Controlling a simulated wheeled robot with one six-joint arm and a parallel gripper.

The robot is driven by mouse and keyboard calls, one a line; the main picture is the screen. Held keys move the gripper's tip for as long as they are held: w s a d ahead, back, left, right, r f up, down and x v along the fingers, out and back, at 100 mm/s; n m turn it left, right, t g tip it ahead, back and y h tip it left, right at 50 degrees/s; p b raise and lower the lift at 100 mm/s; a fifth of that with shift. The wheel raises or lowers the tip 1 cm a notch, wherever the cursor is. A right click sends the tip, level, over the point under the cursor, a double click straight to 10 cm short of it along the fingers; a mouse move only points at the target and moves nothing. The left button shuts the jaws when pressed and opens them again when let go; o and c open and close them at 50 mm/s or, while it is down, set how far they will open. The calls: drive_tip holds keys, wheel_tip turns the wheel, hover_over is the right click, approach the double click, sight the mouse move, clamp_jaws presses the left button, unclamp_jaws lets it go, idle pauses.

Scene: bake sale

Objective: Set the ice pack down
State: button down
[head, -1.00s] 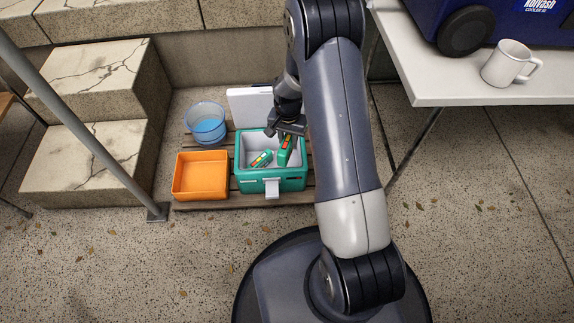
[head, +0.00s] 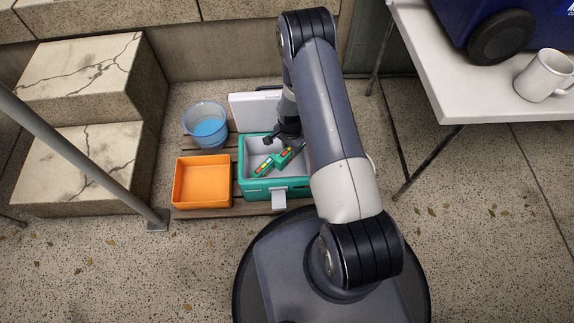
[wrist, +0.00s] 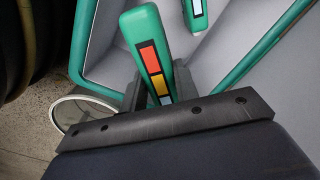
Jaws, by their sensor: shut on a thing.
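My gripper (head: 290,143) reaches down into the open green cooler (head: 249,189) and is shut on a green ice pack (head: 284,159). The held pack is tilted, low inside the cooler. I cannot tell whether it touches the floor or the other pack.
The cooler's white lid (head: 252,110) stands open at the back. An orange bin (head: 203,183) is left of the cooler, and a blue tub (head: 206,127) is behind the bin. Concrete steps (head: 78,160) are at the left. A white table (head: 470,95) with a mug (head: 543,76) is at the right.

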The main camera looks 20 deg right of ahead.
wheel_tip(320, 180, down, 11)
drive_tip(key=b, duration=0.3)
drive_tip(key=shift+f, duration=0.15)
drive_tip(key=shift+f+b, duration=0.3)
drive_tip(key=shift+b, duration=0.25)
drive_tip(key=c, duration=1.1)
unclamp_jaws()
drive_tip(key=shift+r, duration=0.1)
wheel_tip(320, 180, up, 12)
drive_tip(key=p, duration=0.5)
drive_tip(key=shift+r, duration=0.15)
